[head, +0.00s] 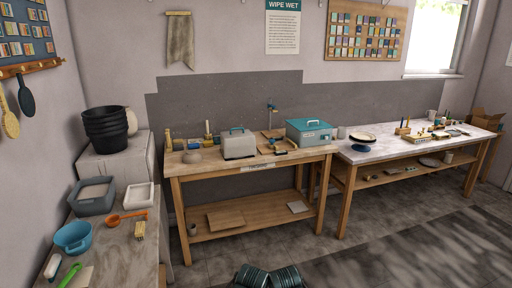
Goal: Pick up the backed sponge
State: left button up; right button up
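I cannot pick out the backed sponge for certain. A small pale block with a darker side (53,266) lies at the front left of the left bench (112,250), and it may be the sponge. A small yellowish slatted piece (139,230) lies farther right on the same bench. Both are too small to tell their material.
The left bench also holds a blue bowl (73,237), a grey tub (93,197), a white tray (139,196), an orange scoop (125,217) and a green-handled tool (69,275). A wooden table (246,167) and a longer worktable (385,153) stand behind. Floor (400,235) is clear at right.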

aim_at(207, 143)
jog(key=i+u, duration=0.2)
jog(key=i, duration=0.25)
jog(key=i+l+u, duration=0.15)
jog(key=i, duration=0.35)
jog(key=i+l+u, duration=0.2)
jog(key=i, duration=0.25)
jog(key=i+l+u, duration=0.15)
jog(key=i, duration=0.3)
jog(key=l, duration=0.1)
